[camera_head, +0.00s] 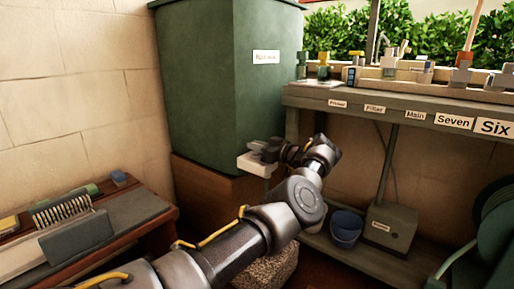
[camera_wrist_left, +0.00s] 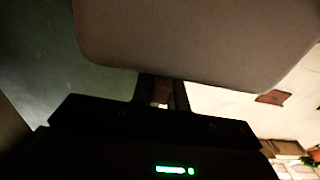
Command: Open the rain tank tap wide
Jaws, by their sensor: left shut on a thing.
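The dark green rain tank (camera_head: 215,85) stands at the back on a brown base, with a white label (camera_head: 266,57) on its front. My left gripper (camera_head: 262,153) is at the tank's lower front, where the tap is, and is shut on the tap; the gripper hides most of it. A pale block (camera_head: 253,165) shows right at the gripper. In the left wrist view the dark fingers (camera_wrist_left: 162,92) are close together below a large pale shape, with a small light patch between them. How far the tap is turned cannot be seen. My right gripper is not in view.
A bench (camera_head: 380,103) with fittings and labels such as Filter, Main, Seven and Six stands at the right. A blue bucket (camera_head: 346,228) and a grey box (camera_head: 390,228) sit on its lower shelf. A low table (camera_head: 130,208) with a brush (camera_head: 62,211) is at the left.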

